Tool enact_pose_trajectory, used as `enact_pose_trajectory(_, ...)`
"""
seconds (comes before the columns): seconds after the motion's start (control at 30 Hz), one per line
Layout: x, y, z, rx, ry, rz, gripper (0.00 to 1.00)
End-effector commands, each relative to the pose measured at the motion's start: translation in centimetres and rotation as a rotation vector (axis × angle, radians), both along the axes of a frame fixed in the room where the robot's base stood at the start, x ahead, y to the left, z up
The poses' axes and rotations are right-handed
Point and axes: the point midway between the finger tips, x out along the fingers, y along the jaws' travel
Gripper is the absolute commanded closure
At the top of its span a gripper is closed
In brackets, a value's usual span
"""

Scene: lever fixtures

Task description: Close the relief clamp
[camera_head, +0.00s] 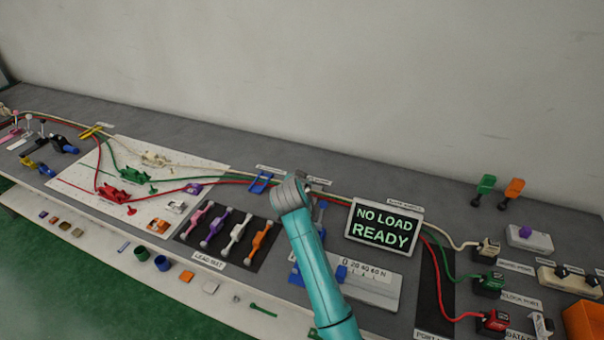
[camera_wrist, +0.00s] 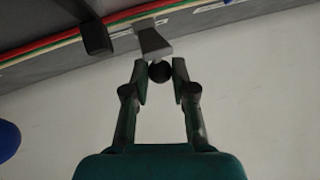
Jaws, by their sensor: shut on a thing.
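In the wrist view, my gripper (camera_wrist: 160,78) has its two dark fingers closed around a dark round knob (camera_wrist: 160,71). The knob sits at the end of a grey lever-like piece (camera_wrist: 153,42) beside the red, green and white cables. I take this to be the relief clamp's handle; its label is not readable. In the head view, my teal arm reaches to the cable run and hides the fingers and the knob. A blue bracket (camera_head: 260,182) stands on the cables just left of my wrist. Another blue part (camera_head: 321,211) shows partly behind the arm. The clamp's jaw position is hidden.
A display (camera_head: 384,225) reading "NO LOAD READY" stands close right of my arm. Several coloured levers (camera_head: 235,233) lie on a dark mat to the left. The wall (camera_head: 330,80) rises behind the bench.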

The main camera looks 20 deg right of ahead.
Motion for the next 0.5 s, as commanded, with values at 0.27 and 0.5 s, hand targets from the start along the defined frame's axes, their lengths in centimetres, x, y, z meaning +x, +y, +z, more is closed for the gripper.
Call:
enact_pose_trajectory(0.27, -0.8, 0.6, -1.5, -0.05, -0.064, 0.0, 1.0)
enact_pose_trajectory(0.5, -1.1, 0.8, -2.1, -0.049, -0.06, 0.0, 1.0)
